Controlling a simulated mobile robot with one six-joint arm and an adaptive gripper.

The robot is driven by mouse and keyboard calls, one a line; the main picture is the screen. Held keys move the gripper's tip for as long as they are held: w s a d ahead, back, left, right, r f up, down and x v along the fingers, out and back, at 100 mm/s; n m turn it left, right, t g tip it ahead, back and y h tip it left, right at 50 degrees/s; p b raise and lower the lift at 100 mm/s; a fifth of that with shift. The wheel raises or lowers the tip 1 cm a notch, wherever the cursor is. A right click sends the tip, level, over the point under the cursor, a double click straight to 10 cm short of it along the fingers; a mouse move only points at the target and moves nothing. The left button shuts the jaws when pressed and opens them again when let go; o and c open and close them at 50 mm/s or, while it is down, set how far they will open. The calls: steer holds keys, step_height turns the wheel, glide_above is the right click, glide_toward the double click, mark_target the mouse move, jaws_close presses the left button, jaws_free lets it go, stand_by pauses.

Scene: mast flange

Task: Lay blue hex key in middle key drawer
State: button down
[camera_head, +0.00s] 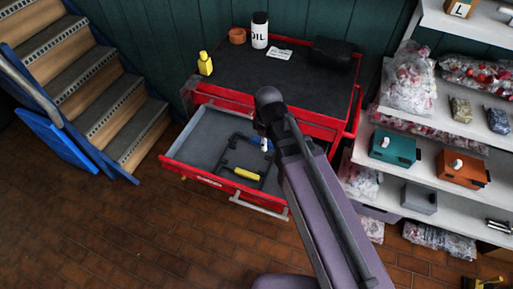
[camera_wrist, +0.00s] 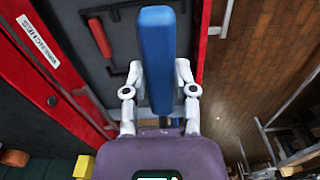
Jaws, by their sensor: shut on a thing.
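The blue hex key shows in the wrist view as a long blue handle (camera_wrist: 157,50) between the fingers of my gripper (camera_wrist: 158,82). My gripper is shut on it; the key's metal part is not clear to see. In the head view my gripper (camera_head: 265,146) is over the right part of an open drawer (camera_head: 203,133), with a small bit of blue beside it. The drawer has a red front and a grey floor. In it lie black bent rods, with a yellow handle (camera_head: 247,174) near the front. I cannot tell whether the blue key touches anything below.
The red cabinet's dark top (camera_head: 290,75) carries a yellow bottle (camera_head: 205,64), an oil bottle (camera_head: 260,30) and an orange pot (camera_head: 237,36). Shelves (camera_head: 400,160) with bags and boxes stand right. Stairs (camera_head: 95,90) stand left. A red bar (camera_wrist: 100,37) shows in the wrist view.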

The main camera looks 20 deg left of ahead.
steer(key=shift+f, duration=0.1)
steer(key=b, duration=1.6)
glide_above(256, 161)
step_height(256, 161, down, 16)
steer(key=shift+a+f+n, duration=0.15)
steer(key=shift+n, duration=0.15)
steer(key=shift+f+b, duration=0.15)
steer(key=shift+b, duration=0.25)
steer(key=shift+f+b, duration=3.55)
steer(key=shift+f, duration=0.05)
steer(key=shift+c, duration=1.7)
jaws_free()
steer(key=shift+r, duration=0.1)
